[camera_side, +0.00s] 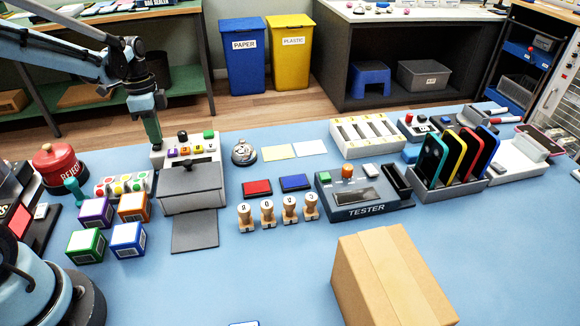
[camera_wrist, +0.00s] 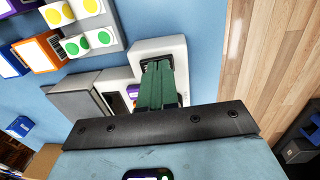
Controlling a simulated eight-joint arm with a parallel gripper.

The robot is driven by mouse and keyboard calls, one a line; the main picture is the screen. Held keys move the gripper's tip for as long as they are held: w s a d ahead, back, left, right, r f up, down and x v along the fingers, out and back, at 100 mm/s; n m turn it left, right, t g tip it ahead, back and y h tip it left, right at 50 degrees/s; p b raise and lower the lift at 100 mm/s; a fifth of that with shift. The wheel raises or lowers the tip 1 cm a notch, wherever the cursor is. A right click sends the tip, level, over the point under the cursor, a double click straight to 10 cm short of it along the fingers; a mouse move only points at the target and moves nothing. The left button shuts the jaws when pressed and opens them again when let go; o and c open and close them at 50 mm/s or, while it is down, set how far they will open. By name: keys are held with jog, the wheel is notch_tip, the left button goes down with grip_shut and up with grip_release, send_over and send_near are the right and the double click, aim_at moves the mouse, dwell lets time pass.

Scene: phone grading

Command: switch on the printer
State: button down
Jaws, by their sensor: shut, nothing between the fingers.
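The printer (camera_side: 190,187) is a grey box with a dark flat sheet or tray in front; a white panel with coloured buttons (camera_side: 190,150) stands right behind it. In the wrist view a grey box (camera_wrist: 75,100), likely the printer, lies at the left. My gripper (camera_side: 156,146) has green fingers, is shut and empty, and points down at the left end of the white panel. In the wrist view my gripper (camera_wrist: 158,66) is over a white housing (camera_wrist: 173,47) with a dark recess. The fingers hide part of that recess; I cannot tell whether they touch it.
A silver bell (camera_side: 244,152) is to the right. Wooden stamps (camera_side: 267,211), the tester (camera_side: 365,207) and a cardboard box (camera_side: 390,275) lie further right.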

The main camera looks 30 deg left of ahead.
jog(key=shift+r, duration=0.15)
notch_tip(320, 180, up, 14)
jog(key=w+a, duration=0.1)
jog(key=shift+w+a, duration=0.15)
jog(key=shift+a, duration=0.05)
dwell(0.5)
jog(key=shift+s+d, duration=0.45)
jog(key=shift+d, duration=0.05)
jog(key=shift+f, duration=0.25)
jog(key=f, duration=0.4)
jog(key=s+d+f, duration=0.1)
jog(key=f, duration=0.8)
jog(key=shift+s+d+f, duration=0.2)
jog(key=shift+f, duration=0.1)
